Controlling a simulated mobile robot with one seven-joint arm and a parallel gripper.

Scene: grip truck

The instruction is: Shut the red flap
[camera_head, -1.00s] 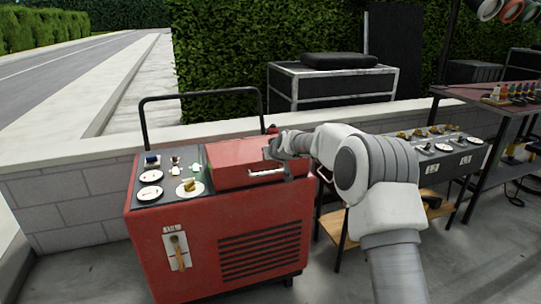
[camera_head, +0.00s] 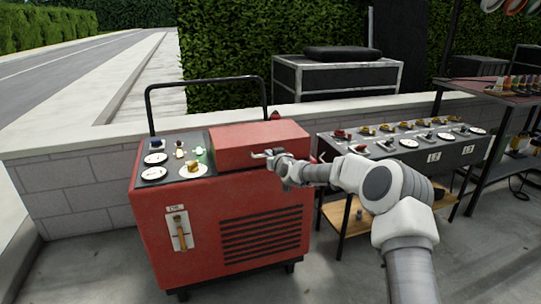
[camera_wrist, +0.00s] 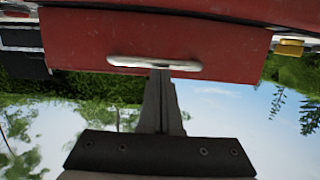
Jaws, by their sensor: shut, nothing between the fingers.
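The red flap (camera_head: 255,146) is a boxy red lid on the top right of the red cart (camera_head: 232,198). Whether it lies fully down is unclear. In the wrist view its red panel (camera_wrist: 90,45) fills the top, with a pale bar handle (camera_wrist: 190,66) along its lower edge there. My gripper (camera_head: 268,155) is at the flap's front, by the handle. In the wrist view my gripper (camera_wrist: 161,75) has its fingers together, empty, their tips overlapping the middle of the handle. I cannot tell if they touch it.
Small controls and round white dials (camera_head: 155,158) sit left of the flap. A lever plate (camera_head: 178,232) is on the cart's front. A grey panel (camera_head: 430,152) with knobs stands to the right. A black push bar (camera_head: 205,90) rises behind the cart.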

